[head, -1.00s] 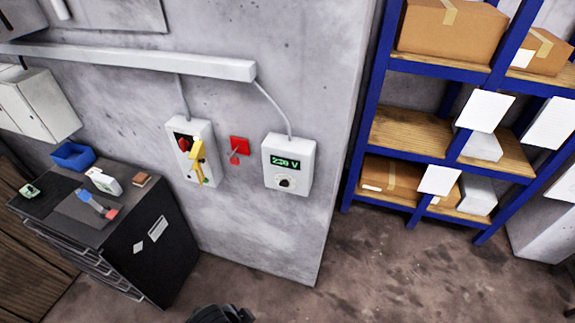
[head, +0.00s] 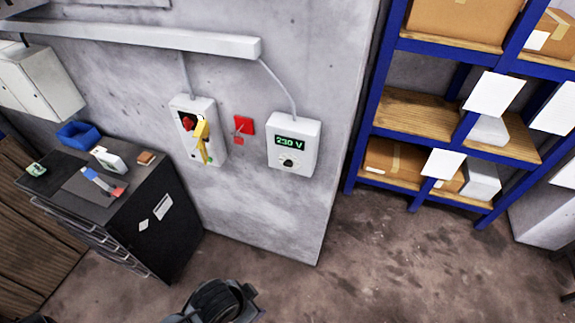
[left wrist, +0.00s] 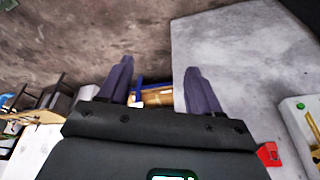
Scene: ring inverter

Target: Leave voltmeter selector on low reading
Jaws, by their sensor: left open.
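The voltmeter (head: 292,146) is a white box on the grey wall in the head view. Its green display reads 230 V. The black round selector knob (head: 288,163) sits below the display, on the box's front; its exact pointing is too small to tell. The voltmeter's knob does not show in that view. A dark part of my arm shows at the bottom of the head view. My right gripper is in neither view.
A switch box (head: 199,131) with a yellow lever and a red tag (head: 243,125) hang left of the voltmeter. A black drawer cabinet (head: 157,228) stands at left with small items on top. Blue shelving (head: 372,100) stands right of the wall corner. The floor between is clear.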

